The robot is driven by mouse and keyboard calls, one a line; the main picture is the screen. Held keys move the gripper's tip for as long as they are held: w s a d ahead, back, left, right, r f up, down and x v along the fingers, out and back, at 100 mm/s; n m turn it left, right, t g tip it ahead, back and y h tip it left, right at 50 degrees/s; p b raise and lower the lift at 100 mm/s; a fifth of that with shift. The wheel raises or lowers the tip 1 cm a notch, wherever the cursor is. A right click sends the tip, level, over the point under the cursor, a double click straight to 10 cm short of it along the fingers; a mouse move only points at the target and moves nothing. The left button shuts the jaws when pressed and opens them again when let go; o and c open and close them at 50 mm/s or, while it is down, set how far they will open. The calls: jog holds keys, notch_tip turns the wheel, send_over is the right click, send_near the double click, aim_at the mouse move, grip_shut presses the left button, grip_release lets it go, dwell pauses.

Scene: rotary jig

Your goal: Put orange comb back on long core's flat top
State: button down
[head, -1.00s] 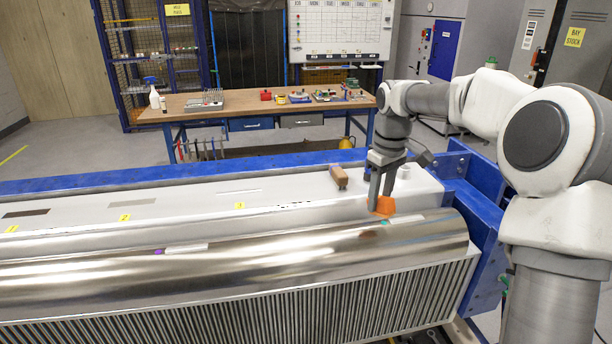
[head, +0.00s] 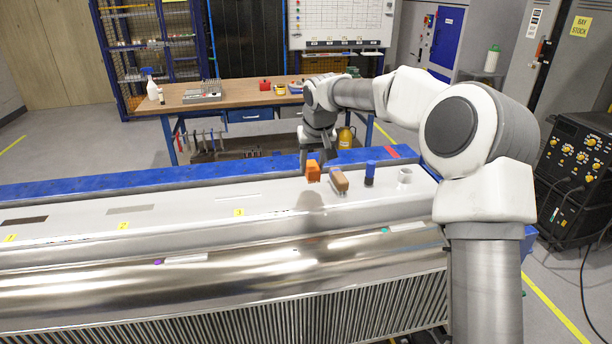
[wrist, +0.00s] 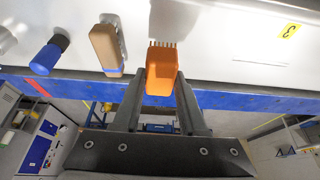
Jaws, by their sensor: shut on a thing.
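The orange comb (head: 313,173) is in my gripper (head: 308,163), above the far side of the long core's white flat top (head: 270,209). In the wrist view the orange comb (wrist: 160,75) sits between the two fingers of my gripper (wrist: 160,95), its teeth pointing to the top of the picture. A shadow falls on the white top in front of it. I cannot tell the height of the gap. The fingers are partly hidden by the comb and my wrist in the head view.
On the white top, right of the comb, are a wooden-handled brush (head: 339,181), a dark blue-capped thing (head: 370,173) and a white ring (head: 405,176). A yellow tag (head: 239,212) lies to the left. A blue beam (head: 150,182) runs behind. The white top's middle is mostly clear.

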aim_at(310, 171)
jog(key=shift+w+a+f, duration=0.65)
jog(key=shift+w+a, duration=0.1)
jog(key=shift+f+p, duration=0.45)
jog(key=shift+f, duration=1.55)
jog(key=shift+c, duration=2.3)
grip_release()
jog(key=b+v, duration=0.1)
jog(key=v, duration=1.1)
